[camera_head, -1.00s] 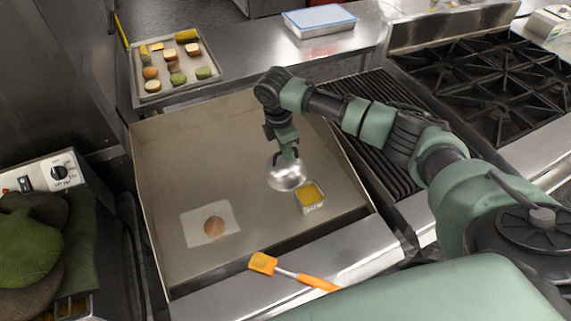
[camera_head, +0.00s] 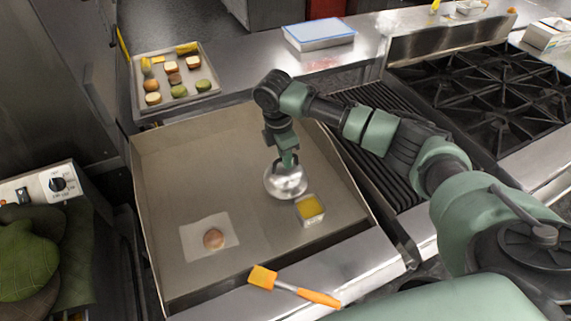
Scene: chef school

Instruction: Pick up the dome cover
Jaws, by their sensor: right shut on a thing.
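The dome cover (camera_head: 286,184) is a shiny silver dome on the flat griddle surface (camera_head: 190,170). My right gripper (camera_head: 286,164) reaches down from above and is shut at the top of the dome; the handle is hidden by the fingers. Whether the rim touches the griddle or hangs just above it I cannot tell. My left gripper is not in view.
A small metal tub of yellow contents (camera_head: 310,208) stands close to the dome's right. A round patty (camera_head: 213,239) lies on white paper (camera_head: 192,240) at the front left. An orange brush (camera_head: 295,286) lies on the front ledge. The griddle's left and back are clear.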

